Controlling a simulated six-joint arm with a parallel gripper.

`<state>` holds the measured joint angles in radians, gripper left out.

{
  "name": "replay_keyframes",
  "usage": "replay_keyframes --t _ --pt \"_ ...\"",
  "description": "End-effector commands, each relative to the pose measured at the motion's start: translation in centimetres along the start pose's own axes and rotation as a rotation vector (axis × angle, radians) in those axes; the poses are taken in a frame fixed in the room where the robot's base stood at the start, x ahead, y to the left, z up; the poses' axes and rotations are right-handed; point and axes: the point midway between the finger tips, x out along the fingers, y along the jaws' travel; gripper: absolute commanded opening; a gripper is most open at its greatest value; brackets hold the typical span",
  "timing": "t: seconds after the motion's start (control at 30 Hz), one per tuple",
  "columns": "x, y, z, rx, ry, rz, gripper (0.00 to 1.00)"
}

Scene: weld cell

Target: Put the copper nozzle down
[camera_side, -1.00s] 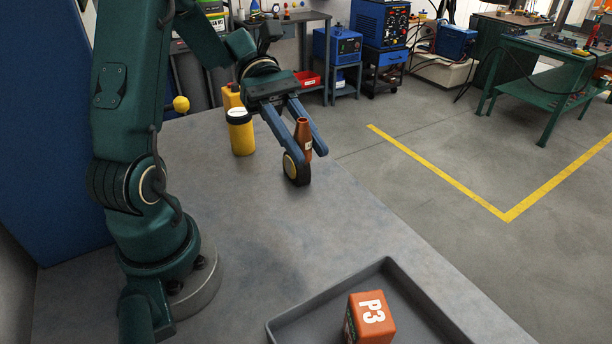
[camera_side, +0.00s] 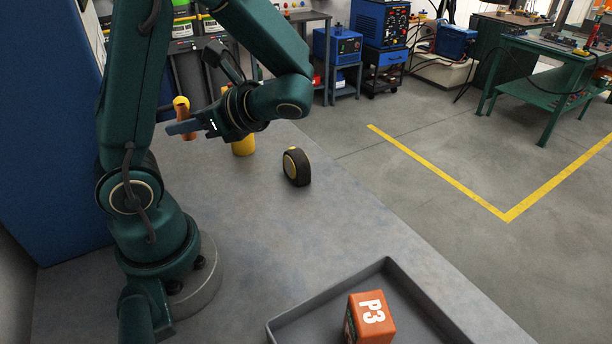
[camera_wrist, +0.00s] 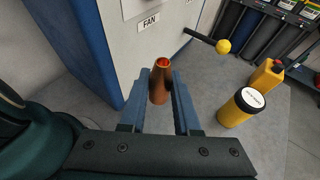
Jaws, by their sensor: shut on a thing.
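The copper nozzle (camera_wrist: 159,86) is an orange-brown tapered tube held between the two blue fingers of my gripper (camera_wrist: 160,82) in the wrist view. In the side view the nozzle (camera_side: 184,122) shows partly at the fingertips, close to my own arm. My gripper (camera_side: 180,127) is shut on the nozzle and points left, over the far left part of the grey table (camera_side: 240,225). The nozzle looks to be above the table; its lower end is hard to make out.
A yellow canister (camera_wrist: 241,107) with a white lid and a yellow bottle (camera_wrist: 266,75) stand to the right in the wrist view. A grey tray (camera_side: 300,312) holds an orange P3 block (camera_side: 371,318). A yellow-knobbed lever (camera_wrist: 222,46) juts from the cabinet.

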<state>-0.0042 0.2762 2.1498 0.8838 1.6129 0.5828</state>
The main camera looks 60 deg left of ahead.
Motion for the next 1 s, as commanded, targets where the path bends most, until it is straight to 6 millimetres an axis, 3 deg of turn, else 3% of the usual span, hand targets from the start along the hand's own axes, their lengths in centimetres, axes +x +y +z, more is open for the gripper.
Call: replay_keyframes --t 0.2,0.73,1.0 --pt "-0.1 -3.1 2.8 0.101 0.003 -0.261 0.00" --pt "-1.7 -6.9 6.2 0.219 0.000 -0.540 0.00" --pt "-0.5 -6.9 3.4 0.234 -0.004 -0.539 0.00"
